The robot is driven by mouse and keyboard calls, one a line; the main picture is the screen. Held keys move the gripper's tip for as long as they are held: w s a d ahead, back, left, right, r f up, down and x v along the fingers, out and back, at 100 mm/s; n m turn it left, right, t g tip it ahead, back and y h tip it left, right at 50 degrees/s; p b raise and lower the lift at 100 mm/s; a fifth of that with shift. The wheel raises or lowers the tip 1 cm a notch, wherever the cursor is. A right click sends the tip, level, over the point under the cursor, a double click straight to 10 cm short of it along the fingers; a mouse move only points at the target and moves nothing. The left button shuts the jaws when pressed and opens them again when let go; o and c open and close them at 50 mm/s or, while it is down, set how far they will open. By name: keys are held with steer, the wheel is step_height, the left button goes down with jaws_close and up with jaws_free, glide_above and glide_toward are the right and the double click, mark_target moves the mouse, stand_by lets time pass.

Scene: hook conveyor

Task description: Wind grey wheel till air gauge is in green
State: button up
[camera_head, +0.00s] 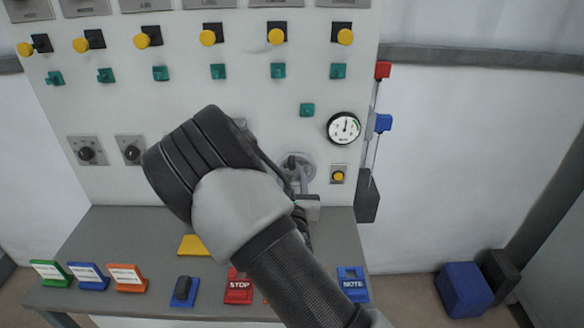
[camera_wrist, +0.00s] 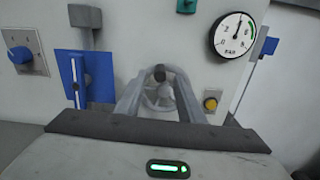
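The grey wheel (camera_head: 296,166) is mounted low on the white panel, partly covered by my arm in the head view. In the wrist view the wheel (camera_wrist: 161,95) shows between the fingers of my gripper (camera_wrist: 160,84), with a dark round knob near its top. The two fingers stand apart, on either side of the wheel; I cannot tell whether they touch it. The air gauge (camera_head: 344,128) is up and right of the wheel. In the wrist view the gauge (camera_wrist: 233,35) has its needle pointing nearly straight up, left of the green arc.
A yellow button (camera_head: 338,176) is just right of the wheel. A blue switch plate (camera_wrist: 72,80) is to its left in the wrist view. Rods with red (camera_head: 383,69) and blue (camera_head: 383,123) blocks hang by the panel's right edge. Coloured blocks stand on the grey shelf (camera_head: 130,232) below.

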mark_target(291, 167)
steer(key=shift+w, duration=1.9)
jaws_close()
steer(key=shift+a, duration=0.1)
